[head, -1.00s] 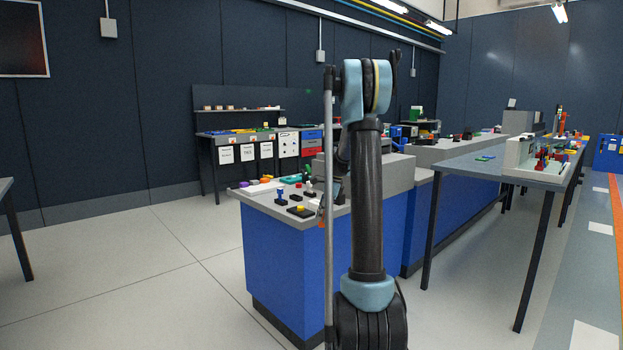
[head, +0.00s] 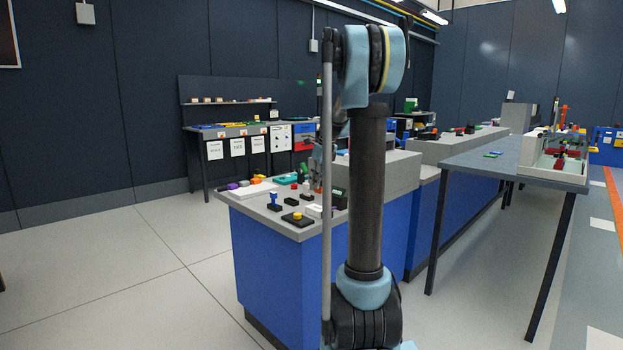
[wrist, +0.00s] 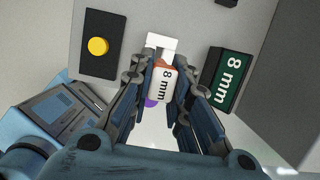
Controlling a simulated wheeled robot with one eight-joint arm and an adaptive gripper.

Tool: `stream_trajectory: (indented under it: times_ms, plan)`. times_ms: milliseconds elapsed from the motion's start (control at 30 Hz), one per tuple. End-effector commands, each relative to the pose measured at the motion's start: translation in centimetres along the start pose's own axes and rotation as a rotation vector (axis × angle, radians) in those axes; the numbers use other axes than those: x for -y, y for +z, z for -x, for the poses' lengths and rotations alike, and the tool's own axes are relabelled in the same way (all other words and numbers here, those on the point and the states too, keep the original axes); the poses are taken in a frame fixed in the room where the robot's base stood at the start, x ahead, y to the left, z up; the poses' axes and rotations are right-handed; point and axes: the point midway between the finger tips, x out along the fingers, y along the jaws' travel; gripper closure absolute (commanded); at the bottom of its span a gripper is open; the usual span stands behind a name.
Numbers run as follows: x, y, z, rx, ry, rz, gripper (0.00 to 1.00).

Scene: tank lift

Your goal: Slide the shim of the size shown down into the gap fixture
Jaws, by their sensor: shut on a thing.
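A shim marked "8 mm" (wrist: 163,84), white on its marked end with orange edges, is held between the fingers of my gripper (wrist: 166,88) in the wrist view. The white gap fixture (wrist: 163,40) shows just past the shim's far end and is partly covered by it. It also appears as a small white block (head: 314,211) in the head view. I cannot tell whether the shim touches the fixture or is in its gap. A dark green sign reading "8 mm" (wrist: 229,80) stands right of my gripper. In the head view my arm hides most of my gripper.
A black box with a yellow button (wrist: 98,46) lies left of the fixture. Several small coloured parts, including a blue one (head: 273,200), stand on the grey bench top (head: 250,207). A grey raised block (head: 400,170) stands behind my arm. A table (head: 480,166) is at right.

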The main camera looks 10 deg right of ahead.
Motion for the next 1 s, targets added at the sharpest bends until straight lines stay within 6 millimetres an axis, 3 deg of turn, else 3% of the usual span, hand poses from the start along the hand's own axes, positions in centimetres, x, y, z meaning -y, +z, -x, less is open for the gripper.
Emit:
stream_trajectory:
  times_ms: [567, 1000]
  plan:
    - [-1.2, 0.9, 0.0, 0.005, -0.006, -0.01, 1.0]
    - [-1.2, 0.0, -3.1, 0.004, -0.005, -0.01, 1.0]
